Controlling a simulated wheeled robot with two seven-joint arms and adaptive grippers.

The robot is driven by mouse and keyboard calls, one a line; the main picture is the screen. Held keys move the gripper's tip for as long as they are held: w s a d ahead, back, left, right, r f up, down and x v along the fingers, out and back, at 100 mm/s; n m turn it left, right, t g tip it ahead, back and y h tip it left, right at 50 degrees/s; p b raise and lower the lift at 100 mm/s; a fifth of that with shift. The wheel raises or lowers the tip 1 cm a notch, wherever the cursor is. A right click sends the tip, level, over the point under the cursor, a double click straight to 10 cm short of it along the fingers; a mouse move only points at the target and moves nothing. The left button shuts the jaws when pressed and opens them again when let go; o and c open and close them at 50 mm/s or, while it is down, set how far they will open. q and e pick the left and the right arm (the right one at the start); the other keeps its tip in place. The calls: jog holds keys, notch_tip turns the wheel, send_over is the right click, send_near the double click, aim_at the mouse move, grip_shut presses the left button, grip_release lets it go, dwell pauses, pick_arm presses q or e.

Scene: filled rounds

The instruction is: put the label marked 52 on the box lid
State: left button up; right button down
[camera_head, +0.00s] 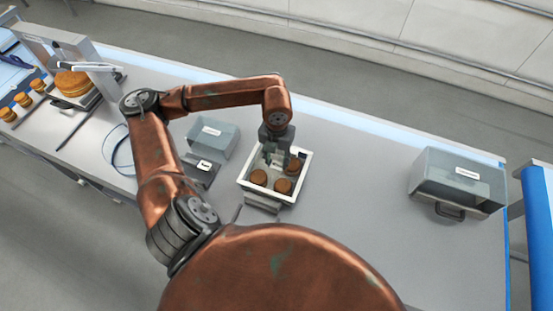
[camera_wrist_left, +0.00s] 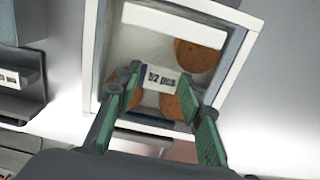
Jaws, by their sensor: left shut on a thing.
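The label marked 52 (camera_wrist_left: 161,79) shows in the left wrist view as a small white piece reading "52 pcs". It is between the green fingers of my left gripper (camera_wrist_left: 160,92), which is shut on it. In the head view my left gripper (camera_head: 273,157) is over the box (camera_head: 304,172), which has a white rim and brown rounds in it. The box also shows in the left wrist view (camera_wrist_left: 240,62). I cannot tell whether a clear lid covers the rounds, or whether the label touches anything below. My right gripper is not in view.
A dark holder with a white label (camera_head: 205,164) and a clear grey box (camera_head: 214,137) stand left of the rimmed box. A larger clear case with a handle (camera_head: 459,180) stands at the right. The table (camera_head: 365,170) between is bare. Brown rounds stand at the far left.

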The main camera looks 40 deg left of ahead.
pick_arm(q)
jog(key=shift+f+b, duration=0.4)
jog(key=o, duration=0.8)
jog(key=o, duration=0.5)
jog(key=shift+r, duration=0.1)
jog(key=shift+r+p, duration=1.75)
jog(key=shift+r, duration=1.7)
jog(key=shift+c, duration=0.8)
